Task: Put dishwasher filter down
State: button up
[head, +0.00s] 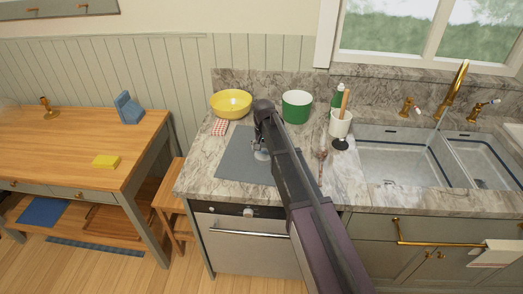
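My gripper (262,142) hangs at the end of my dark arm, above the grey mat (236,158) on the marble counter. A small grey, metallic-looking piece (262,155) shows right at the gripper's tip, over the mat. It may be the dishwasher filter, but it is too small to identify surely. I cannot tell whether the fingers are closed on it, or whether it touches the mat. My arm hides the right part of the mat. The dishwasher (247,236) is below the counter with its door shut.
A yellow bowl (231,103), red-checked cloth (220,128), green pot (297,107) and white utensil holder (340,124) stand around the mat. A sink (405,165) is at right. A wooden table (70,150) stands at left. The mat's left part is clear.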

aim_at(264, 151)
jog(key=shift+r, duration=0.15)
notch_tip(264, 151, up, 12)
jog(key=p, duration=1.2)
dwell(0.4)
dwell(0.6)
jog(key=s+d+n, duration=0.1)
jog(key=s+d, duration=2)
jog(key=s, duration=0.4)
jog(key=shift+d, duration=0.3)
